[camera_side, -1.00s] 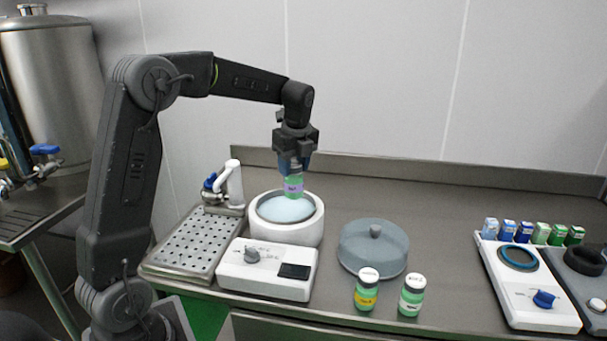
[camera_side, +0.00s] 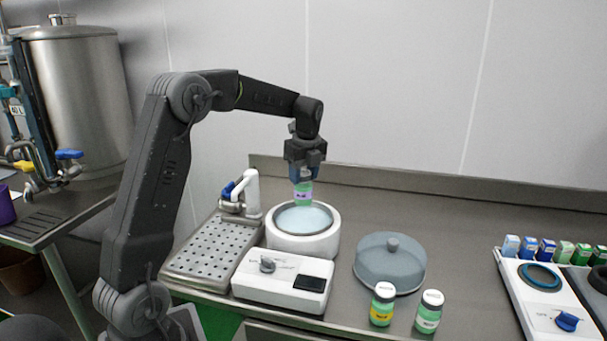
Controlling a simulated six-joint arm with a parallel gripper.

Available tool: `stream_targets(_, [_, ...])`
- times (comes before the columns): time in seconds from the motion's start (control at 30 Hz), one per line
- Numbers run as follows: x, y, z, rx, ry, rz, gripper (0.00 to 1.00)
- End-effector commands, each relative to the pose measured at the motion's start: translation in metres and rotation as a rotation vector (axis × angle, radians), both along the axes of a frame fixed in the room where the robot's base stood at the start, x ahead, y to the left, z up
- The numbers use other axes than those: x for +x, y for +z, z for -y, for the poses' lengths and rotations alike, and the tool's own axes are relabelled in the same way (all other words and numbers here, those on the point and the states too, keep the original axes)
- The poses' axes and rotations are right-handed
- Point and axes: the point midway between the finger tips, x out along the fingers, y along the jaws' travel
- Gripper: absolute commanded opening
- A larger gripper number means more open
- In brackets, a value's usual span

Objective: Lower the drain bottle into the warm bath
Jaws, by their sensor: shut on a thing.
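My gripper (camera_side: 304,176) is shut on a small green bottle with a purple label (camera_side: 303,195), taken to be the drain bottle. The gripper hides the bottle's top. The bottle hangs upright over the far part of the warm bath (camera_side: 331,240), a round white tub with pale blue water. The bottle's lower end overlaps the far rim and the water's edge in the picture. I cannot tell whether it touches the water. The bath's lid seems to be the grey-blue domed disc (camera_side: 390,266), lying on the counter to the right.
A white control box (camera_side: 283,285) with a knob stands in front of the bath. A perforated drain tray (camera_side: 215,250) and white tap (camera_side: 250,188) are to the left. Two white-capped bottles, yellow-labelled (camera_side: 382,305) and pale-labelled (camera_side: 429,312), stand front right. Several small boxes (camera_side: 546,250) are far right.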

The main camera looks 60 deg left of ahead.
Motion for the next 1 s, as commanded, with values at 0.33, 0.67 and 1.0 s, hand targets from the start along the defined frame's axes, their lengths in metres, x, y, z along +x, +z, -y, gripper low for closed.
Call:
stream_targets(0.33, [0.000,-0.003,0.000,0.000,0.000,0.000,0.16])
stream_targets(0.67, [0.000,-0.019,0.000,-0.001,0.000,-0.001,0.16])
stream_targets(1.0, [0.000,-0.035,0.000,0.000,0.000,0.000,0.16])
